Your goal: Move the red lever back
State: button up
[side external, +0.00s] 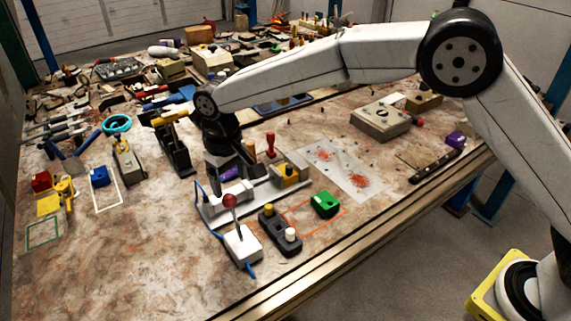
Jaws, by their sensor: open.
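The red lever (229,201) has a round red knob on a thin dark stem. It stands on a white box (242,247) near the table's front edge, with a blue cable beside the box. The stem looks close to upright, leaning slightly left at the top. My gripper (222,164) points down behind the lever, above the far side of a grey fixture. It is open and apart from the lever. Its fingertips are dark and hard to make out against the fixture and a purple block (231,173).
The grey fixture (262,193) with a yellow block lies behind the lever. A black button box (280,232) and a green block (325,204) are to its right. A red-handled stamp (270,145) stands behind.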

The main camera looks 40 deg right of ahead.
aim_at(231, 207)
jog(key=shift+a, duration=0.5)
jog(key=shift+f, duration=0.2)
jog(key=shift+d+f, duration=0.15)
jog(key=shift+f, duration=3.6)
grip_shut()
